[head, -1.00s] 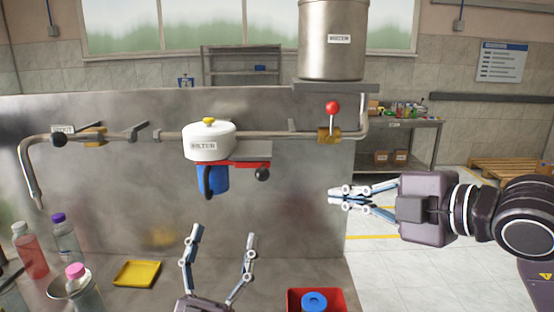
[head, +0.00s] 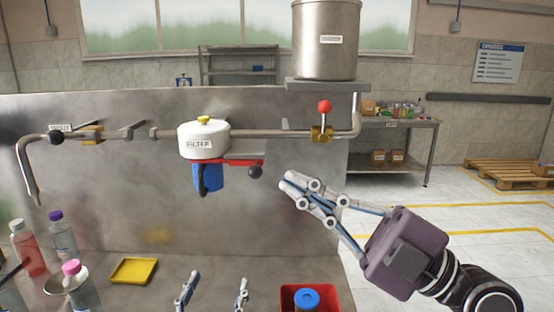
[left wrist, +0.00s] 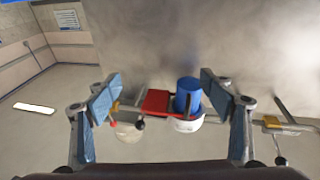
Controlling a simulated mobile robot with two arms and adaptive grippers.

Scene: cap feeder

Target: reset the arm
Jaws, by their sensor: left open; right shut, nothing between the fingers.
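My left gripper (head: 212,291) is at the bottom of the head view, low in front of the steel panel, with its fingers apart and nothing between them. In the left wrist view its open fingers (left wrist: 163,108) frame the filter from a distance. My right gripper (head: 291,184) is in front of the panel's right part, its fingertips together and empty, pointing up and left. The white filter (head: 204,140) with a yellow knob hangs on the pipe, with a blue cup (head: 208,178) and a red bracket (head: 243,162) below it.
A red bin (head: 333,296) holding a blue-capped item (head: 307,299) stands at the bottom right of the counter. A yellow tray (head: 134,271) and several bottles stand at the left. A red-knobbed valve (head: 324,106) and steel tank (head: 325,40) are above right.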

